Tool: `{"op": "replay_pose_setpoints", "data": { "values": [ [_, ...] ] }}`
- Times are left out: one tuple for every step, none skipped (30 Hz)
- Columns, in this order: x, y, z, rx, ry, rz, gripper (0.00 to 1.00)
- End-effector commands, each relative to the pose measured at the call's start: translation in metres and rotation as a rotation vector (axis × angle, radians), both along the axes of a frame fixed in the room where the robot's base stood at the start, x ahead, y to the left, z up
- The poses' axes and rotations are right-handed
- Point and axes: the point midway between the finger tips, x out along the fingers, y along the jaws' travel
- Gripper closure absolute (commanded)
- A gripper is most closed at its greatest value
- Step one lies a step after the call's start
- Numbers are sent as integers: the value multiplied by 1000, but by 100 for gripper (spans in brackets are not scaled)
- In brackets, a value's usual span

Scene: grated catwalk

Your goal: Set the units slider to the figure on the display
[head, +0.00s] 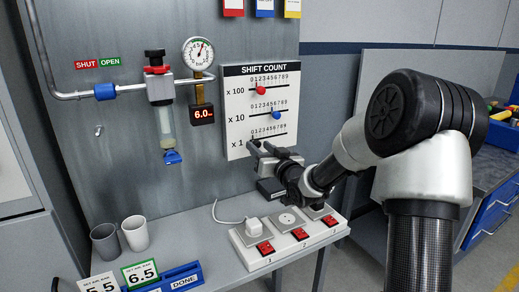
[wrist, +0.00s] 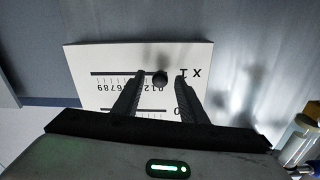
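The white SHIFT COUNT board (head: 238,130) hangs on the grey panel with three slider rows: x 100, x 10 and x 1. The units (x 1) slider's dark round knob (wrist: 160,78) shows in the wrist view, near the 0 end of its scale. My gripper (wrist: 160,84) is open, with one finger on each side of this knob; whether either touches it I cannot tell. In the head view my gripper (head: 262,148) is at the board's lower edge and hides the x 1 knob. The small black display (head: 202,114) reads 6.0 in red.
The x 100 row has a red knob (head: 260,90) and the x 10 row a blue knob (head: 277,115). A round gauge (head: 198,54) and a valve with a clear bowl (head: 166,125) are left of the board. A socket strip (head: 290,238) and two cups (head: 135,233) stand below.

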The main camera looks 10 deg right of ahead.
Motion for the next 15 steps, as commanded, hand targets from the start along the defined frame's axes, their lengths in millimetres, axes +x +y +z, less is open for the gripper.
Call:
{"op": "replay_pose_setpoints", "data": {
  "values": [
    [4, 1, -1, 1, 0, 1, 62],
    [5, 2, -1, 1, 0, 1, 62],
    [7, 2, 0, 0, 0, 1, 62],
    [7, 3, 0, 0, -1, 1, 62],
    [8, 3, 0, 0, -1, 1, 62],
    [8, 3, 0, 0, 0, 1, 62],
    [8, 3, 0, 0, 0, 1, 62],
    [8, 3, 0, 0, 0, 1, 62],
    [8, 3, 0, 0, 0, 1, 62],
    [8, 3, 0, 0, 0, 1, 62],
    [8, 3, 0, 0, 0, 1, 62],
    [8, 3, 0, 0, 0, 1, 63],
    [8, 3, 0, 0, 0, 1, 68],
    [8, 3, 0, 0, 0, 1, 73],
    [8, 3, 0, 0, 0, 0, 80]
  ]
}}
